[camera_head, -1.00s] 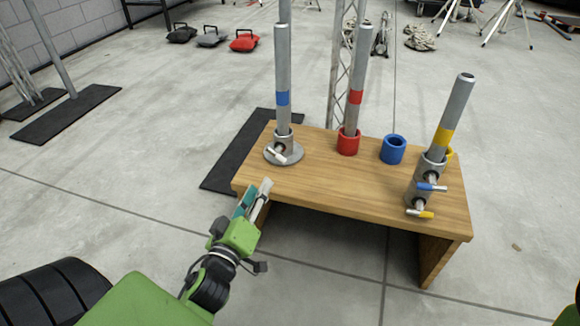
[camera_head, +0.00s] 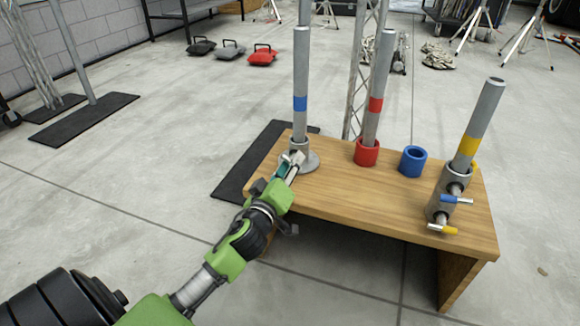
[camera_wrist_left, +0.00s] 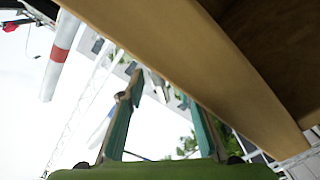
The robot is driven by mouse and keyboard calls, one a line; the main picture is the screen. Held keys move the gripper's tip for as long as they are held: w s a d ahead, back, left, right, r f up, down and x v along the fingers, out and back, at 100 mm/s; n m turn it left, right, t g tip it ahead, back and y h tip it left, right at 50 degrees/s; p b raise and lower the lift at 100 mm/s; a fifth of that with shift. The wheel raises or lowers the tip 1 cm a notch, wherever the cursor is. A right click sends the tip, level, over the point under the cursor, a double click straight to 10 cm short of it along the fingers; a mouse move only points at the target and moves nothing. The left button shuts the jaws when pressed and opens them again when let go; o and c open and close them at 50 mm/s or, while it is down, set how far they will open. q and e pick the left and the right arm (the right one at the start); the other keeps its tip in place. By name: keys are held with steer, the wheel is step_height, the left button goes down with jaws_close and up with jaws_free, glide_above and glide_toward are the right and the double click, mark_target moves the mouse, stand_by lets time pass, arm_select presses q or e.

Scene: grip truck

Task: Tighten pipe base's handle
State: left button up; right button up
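A grey metal pipe base (camera_head: 311,162) stands at the left end of the wooden table. A grey pipe with a blue band (camera_head: 301,84) stands upright in it. The base's handle is hidden behind the fingers of my left gripper (camera_head: 288,167), which reach over the table's left front edge in front of the base. In the left wrist view this gripper (camera_wrist_left: 165,125) shows two teal-lined fingers spread apart, with no object clearly between them. I cannot tell whether a finger touches the base or handle. My right gripper is not in view.
The wooden table (camera_head: 350,195) also holds a red holder (camera_head: 367,152) with a red-banded pipe, an empty blue holder (camera_head: 413,161), and a tilted yellow-banded pipe (camera_head: 479,120) in a clamp with blue and yellow handles. The table's edge crosses the left wrist view (camera_wrist_left: 190,70).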

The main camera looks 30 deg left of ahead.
arm_select(q)
jaws_close()
